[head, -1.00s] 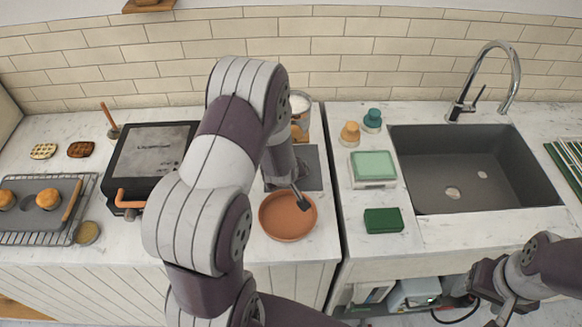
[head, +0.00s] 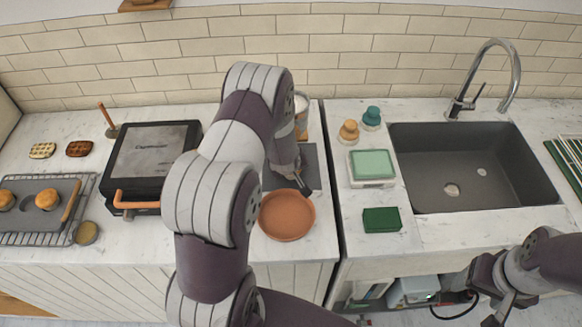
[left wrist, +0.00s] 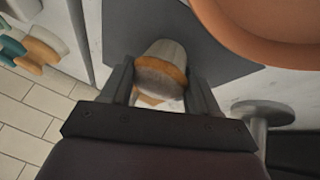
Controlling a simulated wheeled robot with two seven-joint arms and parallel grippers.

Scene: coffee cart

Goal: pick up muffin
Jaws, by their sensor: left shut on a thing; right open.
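My left gripper (left wrist: 160,95) is shut on a rounded tan and grey-brown thing with a tapered grey side; it looks like a muffin (left wrist: 166,52). The fingers hide part of it. In the left wrist view it shows over the edge of the dark grey mat. In the head view my left arm hides the held muffin; the gripper (head: 303,183) is over the mat, just behind the terracotta dish (head: 287,216). Two golden muffin-like tops (head: 46,200) sit in a grey tray at the far left. My right gripper (head: 497,312) is open and empty at the lower right.
The dark mat (head: 311,160) lies behind the dish. A black press (head: 152,155) stands left of my arm.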

